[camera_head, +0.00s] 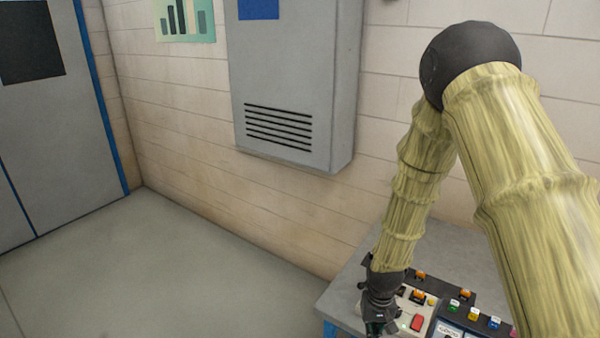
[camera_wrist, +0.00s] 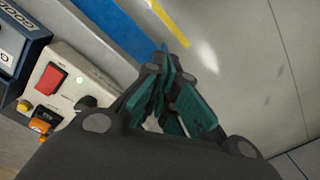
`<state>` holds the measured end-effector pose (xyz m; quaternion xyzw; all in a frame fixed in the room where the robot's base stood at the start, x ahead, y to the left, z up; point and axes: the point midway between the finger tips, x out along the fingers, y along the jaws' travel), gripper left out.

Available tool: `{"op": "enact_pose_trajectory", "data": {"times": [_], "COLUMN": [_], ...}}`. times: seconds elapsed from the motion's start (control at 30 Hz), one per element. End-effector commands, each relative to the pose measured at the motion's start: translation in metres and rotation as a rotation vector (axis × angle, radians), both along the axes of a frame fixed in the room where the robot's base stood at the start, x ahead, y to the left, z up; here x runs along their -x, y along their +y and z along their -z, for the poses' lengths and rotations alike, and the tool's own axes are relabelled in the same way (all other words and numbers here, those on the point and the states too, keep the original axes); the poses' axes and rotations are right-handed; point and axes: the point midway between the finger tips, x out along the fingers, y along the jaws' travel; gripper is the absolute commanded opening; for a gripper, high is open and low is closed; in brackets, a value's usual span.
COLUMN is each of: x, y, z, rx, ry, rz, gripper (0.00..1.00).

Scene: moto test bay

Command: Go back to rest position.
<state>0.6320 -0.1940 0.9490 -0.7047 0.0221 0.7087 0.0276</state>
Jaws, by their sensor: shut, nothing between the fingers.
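My gripper (camera_wrist: 163,62) shows large in the wrist view, with dark links and teal finger pads. Its fingertips are together and nothing shows between them. In the head view my gripper (camera_head: 376,325) is low in the picture, at the left end of a grey bench (camera_head: 345,290), pointing down. It is beside a pale control box (camera_head: 402,318) and hides part of it. My arm reaches up from there, bends at a dark joint and comes down along the right side.
The control box has a red switch (camera_wrist: 50,80); a dark blue box (camera_wrist: 20,42) stands beside it. Coloured buttons (camera_head: 473,314) line the bench. A grey wall cabinet (camera_head: 290,80) hangs above. The floor (camera_head: 150,270) at left is clear, up to a grey door (camera_head: 50,130).

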Motion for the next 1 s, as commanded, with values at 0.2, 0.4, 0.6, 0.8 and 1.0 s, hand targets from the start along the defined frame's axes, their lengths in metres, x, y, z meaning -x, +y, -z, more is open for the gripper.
{"op": "enact_pose_trajectory", "data": {"times": [0.2, 0.4, 0.6, 0.8, 1.0], "x": [0.036, 0.097, 0.184, 0.266, 0.313], "y": [-0.004, -0.01, -0.019, -0.028, -0.032], "z": [0.053, 0.125, 0.2, 0.248, 0.264], "rx": [-0.006, -0.013, -0.015, -0.009, -0.001], "ry": [0.006, 0.012, 0.011, 0.008, 0.004], "rz": [-0.004, -0.009, -0.015, -0.023, -0.029], "gripper": [0.0, 0.0, 0.0, 0.0, 0.0]}}
